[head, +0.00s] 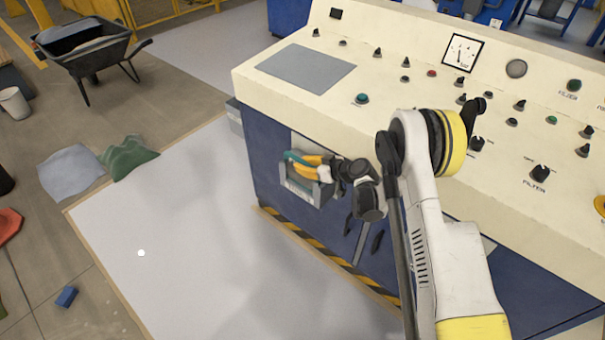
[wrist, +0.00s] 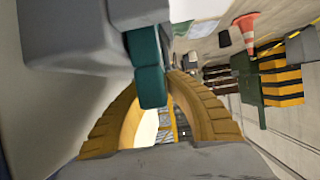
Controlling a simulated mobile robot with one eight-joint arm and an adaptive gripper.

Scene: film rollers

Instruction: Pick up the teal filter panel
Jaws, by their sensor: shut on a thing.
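The teal filter panel (head: 289,157) is at a grey holder (head: 304,186) on the blue front of the control console. Only its edge shows in the head view, and the rest is hidden by the holder and my gripper. In the wrist view the teal panel (wrist: 147,55) shows as a block beside grey blocks, with its lower end between the yellow fingertips. My gripper (head: 301,163) is shut on the panel, and its yellow fingers also show in the wrist view (wrist: 158,82). I cannot tell whether the panel is clear of the holder.
The cream console top (head: 400,85) with knobs and a gauge lies above and right of my gripper. A green cloth (head: 128,158), a grey cloth (head: 70,171) and a wheelbarrow (head: 88,48) are at the left.

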